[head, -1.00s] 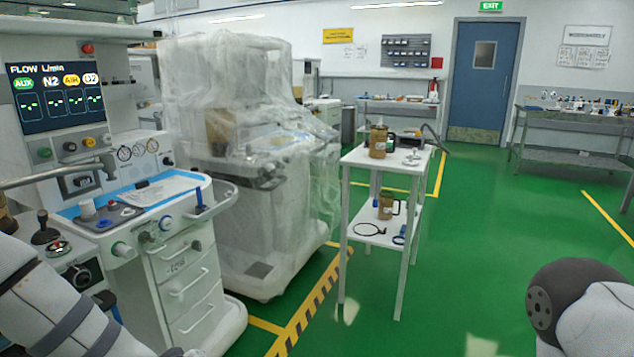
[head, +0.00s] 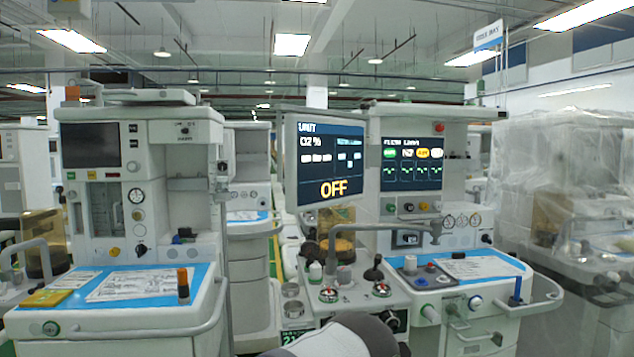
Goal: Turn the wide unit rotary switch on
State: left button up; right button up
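A wide anaesthesia unit (head: 460,308) with a blue-edged worktop stands right of centre. Its tilted monitor (head: 325,160) reads "UNIT" and a large yellow "OFF". A second screen (head: 411,163) shows flow readings. A dark round knob (head: 396,320) on the front, low at the unit's left part, looks like a rotary switch; my own arm partly covers the area beside it, and its setting is too small to read. Neither gripper is in view; only a grey and white link of my arm shows at the bottom centre.
A narrower cart (head: 125,298) with a blue top and front rail stands at the left. A plastic-covered machine (head: 565,200) stands at the right. The wide unit's curved metal rail (head: 380,228) and joystick-like lever (head: 374,270) rise above its top.

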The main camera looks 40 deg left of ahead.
aim_at(485, 238)
jog(key=u, duration=1.65)
jog(key=l, duration=1.15)
jog(key=l+u, duration=0.1)
jog(key=l, duration=1.05)
jog(key=k+l, duration=0.15)
jog(key=l, duration=1)
jog(key=i+u, duration=0.05)
